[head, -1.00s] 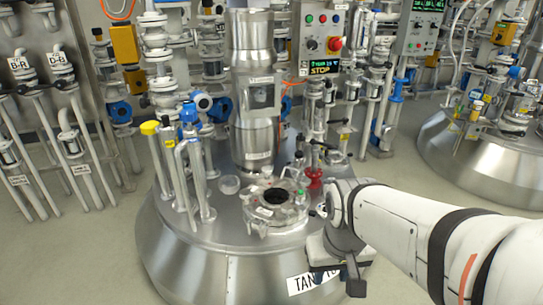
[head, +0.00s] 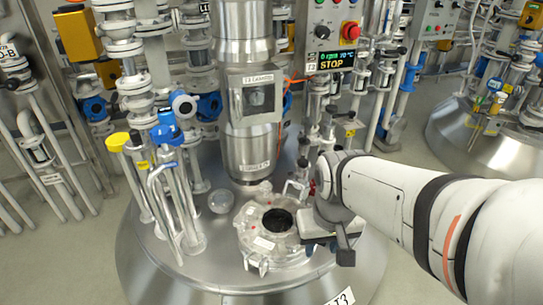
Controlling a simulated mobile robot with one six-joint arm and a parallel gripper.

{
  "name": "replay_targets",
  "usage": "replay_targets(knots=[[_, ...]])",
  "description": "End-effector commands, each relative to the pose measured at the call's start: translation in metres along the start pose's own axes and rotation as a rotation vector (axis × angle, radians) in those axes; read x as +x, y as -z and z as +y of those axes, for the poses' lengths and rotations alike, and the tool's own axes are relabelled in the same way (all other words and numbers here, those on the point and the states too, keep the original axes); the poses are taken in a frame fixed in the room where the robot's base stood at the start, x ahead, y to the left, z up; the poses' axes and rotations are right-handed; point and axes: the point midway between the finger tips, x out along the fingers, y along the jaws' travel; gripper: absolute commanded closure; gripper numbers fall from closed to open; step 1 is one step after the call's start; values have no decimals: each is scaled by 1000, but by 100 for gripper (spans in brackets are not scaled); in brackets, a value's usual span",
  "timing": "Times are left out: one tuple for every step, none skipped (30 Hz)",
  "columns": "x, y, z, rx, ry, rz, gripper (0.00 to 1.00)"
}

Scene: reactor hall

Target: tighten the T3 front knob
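The T3 vessel is a domed steel tank (head: 190,274) with a round hatch (head: 246,243) on top, ringed by clamps and small fittings around a dark opening. A pale fitting (head: 257,265) sticks out at the hatch's front edge; I cannot tell for certain whether it is the front knob. My gripper (head: 328,250) is at the right side of the hatch, close to its rim and overlapping it in the picture. I cannot tell whether it touches the hatch. The fingers are seen from the side, so their gap is unclear. I see nothing held.
A tall steel column (head: 247,150) rises behind the hatch. A control box (head: 326,35) with a red button and a STOP display (head: 335,60) hangs behind.

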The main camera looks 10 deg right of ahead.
Motion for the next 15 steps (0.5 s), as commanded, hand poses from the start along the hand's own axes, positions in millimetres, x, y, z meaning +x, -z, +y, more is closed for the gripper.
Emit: replay_targets(knots=[[0, 0, 0, 0, 0, 0, 64], [0, 0, 0, 0, 0, 0, 64], [0, 0, 0, 0, 0, 0, 63], [0, 0, 0, -1, 0, 0, 60], [0, 0, 0, -4, 0, -1, 58], [1, 2, 0, -15, 0, -2, 55], [2, 3, 0, -28, 0, -3, 52], [3, 5, 0, -49, 0, -5, 50], [5, 9, -3, -94, 2, -7, 46], [7, 13, -4, -133, 2, -11, 44], [10, 17, -4, -178, 3, -15, 42], [14, 24, -4, -248, 4, -20, 38], [18, 31, -4, -307, 5, -23, 36], [22, 37, -4, -371, 7, -27, 33], [28, 46, -4, -462, 10, -33, 32]])
